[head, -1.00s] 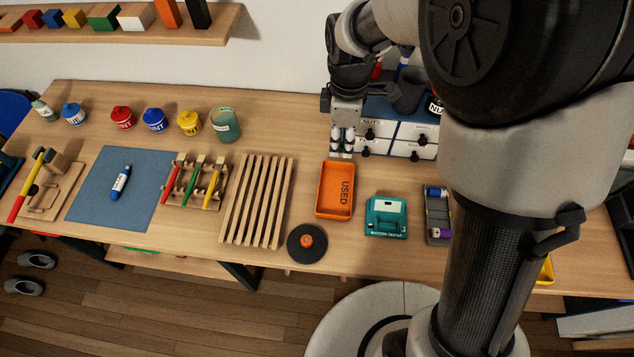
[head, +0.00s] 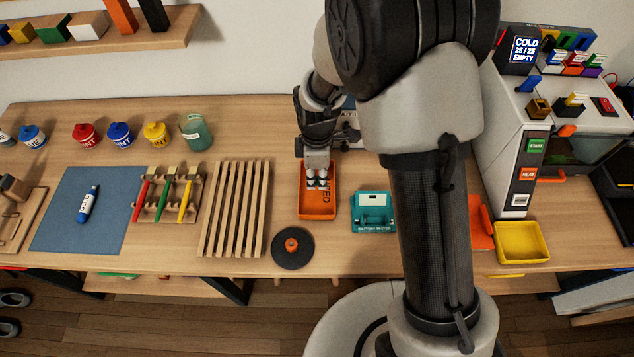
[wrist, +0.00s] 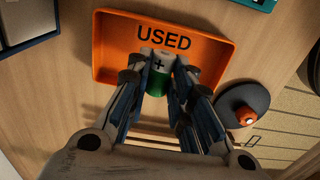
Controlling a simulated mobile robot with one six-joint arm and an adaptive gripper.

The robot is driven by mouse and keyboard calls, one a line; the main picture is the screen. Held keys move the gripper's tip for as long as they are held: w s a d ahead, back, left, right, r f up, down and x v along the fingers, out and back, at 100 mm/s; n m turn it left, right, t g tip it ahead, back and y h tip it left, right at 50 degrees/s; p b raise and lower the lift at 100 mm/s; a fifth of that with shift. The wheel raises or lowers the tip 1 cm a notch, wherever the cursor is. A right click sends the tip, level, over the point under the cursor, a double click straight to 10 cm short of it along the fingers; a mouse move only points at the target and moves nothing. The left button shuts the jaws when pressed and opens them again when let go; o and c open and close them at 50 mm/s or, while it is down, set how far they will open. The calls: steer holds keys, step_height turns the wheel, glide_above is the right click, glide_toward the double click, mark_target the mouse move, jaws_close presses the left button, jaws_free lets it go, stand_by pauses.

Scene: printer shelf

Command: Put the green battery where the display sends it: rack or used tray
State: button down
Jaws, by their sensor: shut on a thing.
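My gripper (head: 317,184) is over the orange used tray (head: 318,212), pointing down. In the wrist view, my gripper (wrist: 158,85) is shut on the green battery (wrist: 157,86), whose plus-marked end shows between the fingers. My arm hides the battery rack in the head view.
A black disc with an orange knob (head: 292,248) lies in front of the tray. A slatted wooden rack (head: 234,208) is to the left. At right are a printer (head: 520,150), whose display reads COLD 25/25 EMPTY, and a yellow bin (head: 522,242).

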mark_target(317, 178)
steer(key=shift+f+b, duration=0.35)
steer(key=shift+f, duration=1.2)
steer(key=shift+f, duration=0.35)
steer(key=c, duration=1.4)
jaws_free()
steer(key=shift+r, duration=0.15)
